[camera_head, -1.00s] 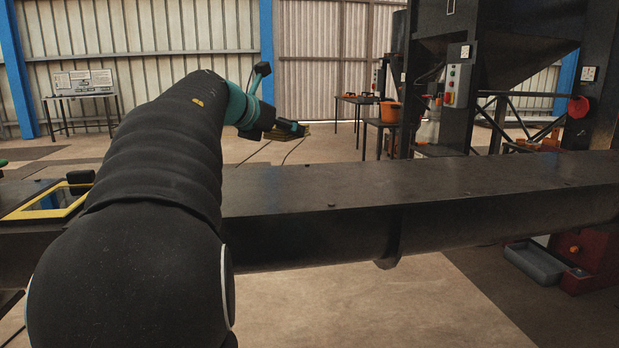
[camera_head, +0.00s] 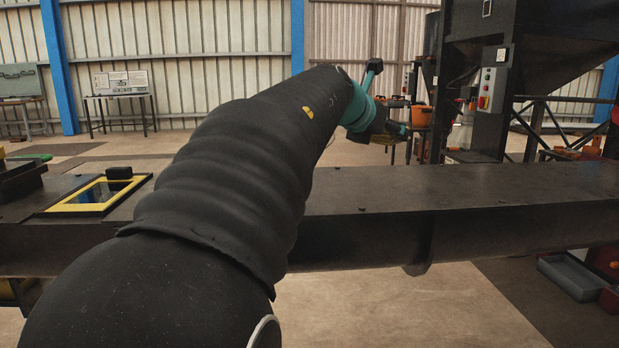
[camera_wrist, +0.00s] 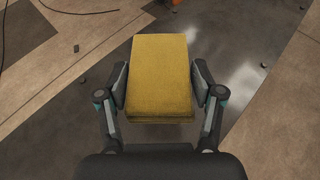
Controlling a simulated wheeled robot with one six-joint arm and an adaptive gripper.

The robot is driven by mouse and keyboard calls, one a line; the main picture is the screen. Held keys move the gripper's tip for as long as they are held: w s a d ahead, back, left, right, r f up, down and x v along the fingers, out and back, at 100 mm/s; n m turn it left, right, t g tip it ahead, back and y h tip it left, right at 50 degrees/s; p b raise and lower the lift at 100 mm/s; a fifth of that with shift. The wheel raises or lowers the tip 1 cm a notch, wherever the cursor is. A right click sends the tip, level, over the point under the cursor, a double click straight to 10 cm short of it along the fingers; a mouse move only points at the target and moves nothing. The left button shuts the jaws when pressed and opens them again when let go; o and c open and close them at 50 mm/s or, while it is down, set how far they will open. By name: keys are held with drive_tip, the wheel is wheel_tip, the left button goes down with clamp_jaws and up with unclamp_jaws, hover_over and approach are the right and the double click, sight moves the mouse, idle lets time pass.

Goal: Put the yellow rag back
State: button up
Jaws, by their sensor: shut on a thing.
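The yellow rag (camera_wrist: 159,72) is a folded, flat block in the wrist view. My gripper (camera_wrist: 160,88) is shut on it, with one finger against its left edge and one against its right edge. Beneath the rag in that view is dark, shiny floor. In the head view my gripper (camera_head: 398,132) is small at the end of my outstretched arm, held above the level of the long dark beam. The rag is hard to make out there.
The long dark beam (camera_head: 460,190) crosses in front of me, with a yellow-framed window (camera_head: 98,195) at its left. An orange bucket (camera_head: 421,116) stands behind, near the dark machine with a control box (camera_head: 491,89). A grey bin (camera_head: 572,277) is on the floor at right.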

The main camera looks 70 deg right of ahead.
drive_tip(key=b, duration=0.1)
hover_over(337, 181)
wheel_tip(337, 181, down, 7)
drive_tip(key=shift+r, duration=0.1)
drive_tip(key=shift+f+b, duration=0.5)
drive_tip(key=shift+f, duration=1.5)
drive_tip(key=shift+f, duration=0.2)
drive_tip(key=o, duration=1.2)
drive_tip(key=shift+r, duration=0.1)
drive_tip(key=shift+r, duration=0.15)
drive_tip(key=v, duration=1.2)
